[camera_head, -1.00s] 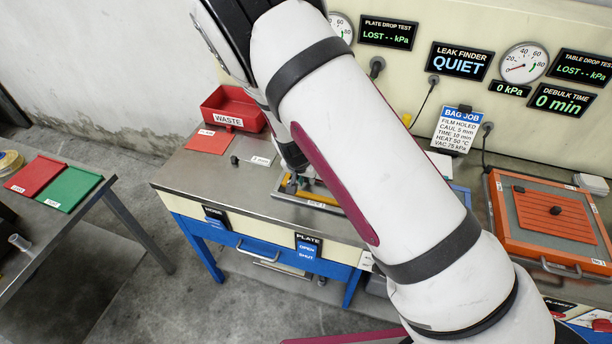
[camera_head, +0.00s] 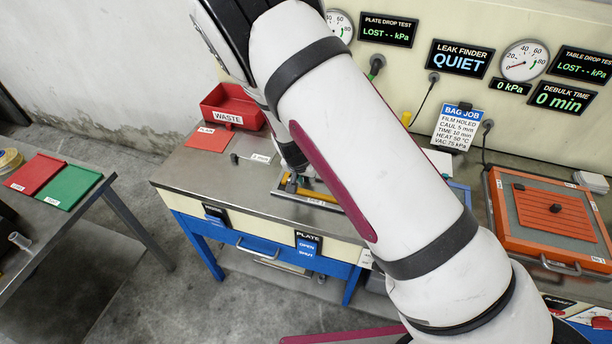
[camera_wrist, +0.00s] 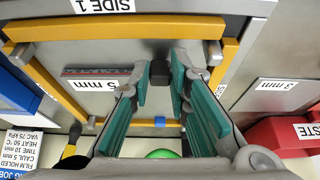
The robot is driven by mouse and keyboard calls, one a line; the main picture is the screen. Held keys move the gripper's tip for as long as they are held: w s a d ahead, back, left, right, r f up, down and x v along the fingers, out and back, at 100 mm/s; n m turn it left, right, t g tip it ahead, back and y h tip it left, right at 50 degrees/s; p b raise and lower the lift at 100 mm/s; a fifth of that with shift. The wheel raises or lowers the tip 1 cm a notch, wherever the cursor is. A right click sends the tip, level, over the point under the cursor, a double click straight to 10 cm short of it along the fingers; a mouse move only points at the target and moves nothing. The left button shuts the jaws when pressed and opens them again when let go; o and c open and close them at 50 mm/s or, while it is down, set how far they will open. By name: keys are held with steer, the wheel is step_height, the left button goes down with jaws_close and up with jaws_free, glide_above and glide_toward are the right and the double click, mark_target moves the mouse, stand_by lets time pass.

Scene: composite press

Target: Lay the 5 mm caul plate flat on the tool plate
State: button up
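The 5 mm caul plate (camera_wrist: 72,104) is a grey sheet with a white "5 mm" label and a dark knob (camera_wrist: 160,72). In the wrist view it appears to lie flat within the yellow border of the tool plate (camera_wrist: 118,28), which has a "SIDE 1" label at its far edge. My gripper (camera_wrist: 161,77) has its two teal-padded fingers on either side of the knob, apart, with small gaps showing. In the head view, my arm hides most of the tool plate (camera_head: 318,201) and the gripper. Contact beneath the caul cannot be seen.
A 3 mm plate (camera_wrist: 275,90) lies beside the tool plate. A red waste bin (camera_head: 232,108) stands at the back left. An orange-framed unit (camera_head: 548,212) is to the right. The bench's left front corner (camera_head: 190,182) is clear.

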steer(key=o, duration=0.4)
steer(key=s+d+r+y, duration=0.1)
steer(key=s+r, duration=0.3)
steer(key=r, duration=0.7)
steer(key=s+d+r+y, duration=0.15)
steer(key=s+r, duration=0.25)
steer(key=r, duration=0.7)
steer(key=s+d+r+n, duration=0.1)
steer(key=s+d+r, duration=0.3)
steer(key=s, duration=0.3)
steer(key=s+d+r+n+t+b, duration=0.1)
steer(key=s+d+r+n, duration=0.1)
steer(key=s+r, duration=0.4)
steer(key=s+d+r+n, duration=0.1)
steer(key=s+d+r, duration=0.4)
steer(key=s, duration=0.3)
steer(key=shift+d+r+h, duration=0.3)
steer(key=shift+r+h, duration=0.05)
steer(key=shift+r, duration=0.2)
